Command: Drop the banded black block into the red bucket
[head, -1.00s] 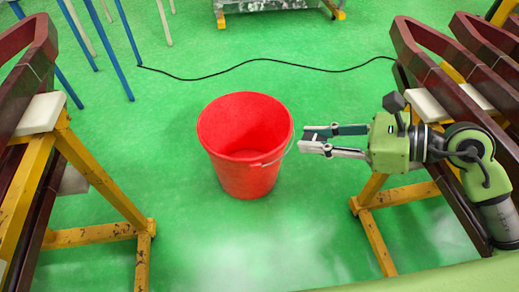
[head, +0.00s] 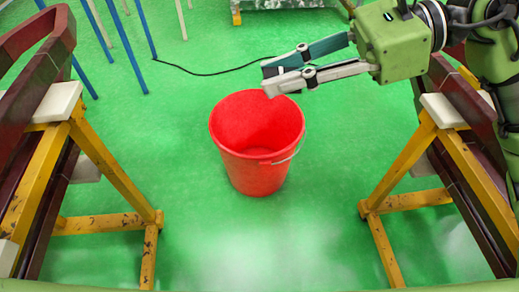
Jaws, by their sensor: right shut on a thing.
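The red bucket (head: 257,145) stands upright on the green floor in the middle of the head view, open at the top and empty as far as I can see inside. My right gripper (head: 270,79) comes in from the upper right. Its fingertips appear over the bucket's far rim, above it. It is shut on a small dark thing (head: 272,73), which looks like the banded black block. The fingers hide most of it, and I cannot make out its bands. My left gripper is not in view.
Yellow trestles stand at the left (head: 113,182) and right (head: 403,160), carrying dark red coil frames. A black cable (head: 200,73) lies on the floor behind the bucket. Blue poles (head: 133,50) stand at the upper left. The floor around the bucket is clear.

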